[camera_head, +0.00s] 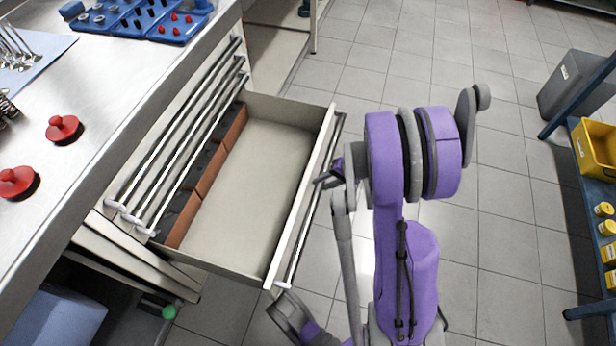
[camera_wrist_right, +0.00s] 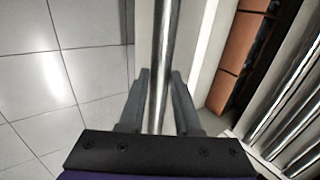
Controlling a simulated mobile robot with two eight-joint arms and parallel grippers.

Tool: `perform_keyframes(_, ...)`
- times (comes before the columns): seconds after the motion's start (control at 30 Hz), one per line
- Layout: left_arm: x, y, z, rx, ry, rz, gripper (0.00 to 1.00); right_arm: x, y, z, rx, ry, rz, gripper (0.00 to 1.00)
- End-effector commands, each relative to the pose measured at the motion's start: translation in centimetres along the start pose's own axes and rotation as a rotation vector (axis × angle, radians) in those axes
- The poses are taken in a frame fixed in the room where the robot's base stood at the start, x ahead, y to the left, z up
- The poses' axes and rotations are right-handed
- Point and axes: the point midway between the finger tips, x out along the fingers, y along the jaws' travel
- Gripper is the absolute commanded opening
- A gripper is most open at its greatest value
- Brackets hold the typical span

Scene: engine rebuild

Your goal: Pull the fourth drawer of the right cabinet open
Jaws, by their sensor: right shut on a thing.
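The open drawer (camera_head: 262,180) sticks far out of the cabinet in the head view, below three closed drawers with bar handles (camera_head: 180,135). It is the fourth from the top. Its pale floor is mostly bare, with orange-brown bins (camera_head: 205,175) along the back. My right gripper (camera_head: 322,181) is at the handle on the drawer's front. In the right wrist view, the fingers (camera_wrist_right: 158,90) are on both sides of the shiny handle bar (camera_wrist_right: 160,55) and shut on it. What looks like my left gripper (camera_head: 288,314) shows at the bottom edge; its jaw state is unclear.
The tiled floor (camera_head: 400,55) is clear beyond the drawer. A grey bin (camera_head: 570,80) and a blue shelf with a yellow crate (camera_head: 597,150) stand at the right.

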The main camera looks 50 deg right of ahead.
Motion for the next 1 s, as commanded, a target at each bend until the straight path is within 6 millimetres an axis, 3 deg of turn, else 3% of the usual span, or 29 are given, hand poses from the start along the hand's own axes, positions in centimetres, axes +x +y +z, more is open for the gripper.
perform_keyframes(0.2, -0.05, 0.00, 0.00, 0.000, 0.000, 0.000, 0.50, -0.78, 1.12, -0.08, 0.000, 0.002, -0.001, 0.00)
perform_keyframes(0.57, -0.05, 0.00, 0.00, 0.000, 0.000, 0.000, 0.50, -0.82, 1.20, -0.08, 0.000, 0.001, -0.001, 0.00)
perform_keyframes(0.6, -0.05, 0.00, 0.00, 0.000, 0.000, 0.000, 0.50, -0.82, 1.19, -0.08, 0.000, 0.001, -0.001, 0.39)
perform_keyframes(0.63, -0.05, 0.00, 0.00, 0.000, 0.000, 0.000, 0.50, -0.82, 1.19, -0.08, 0.000, 0.001, -0.001, 0.44)
perform_keyframes(1.0, -0.28, 0.00, -0.05, 0.000, 0.001, 0.000, 0.50, -1.32, 1.18, -0.07, 0.001, 0.002, 0.000, 0.44)
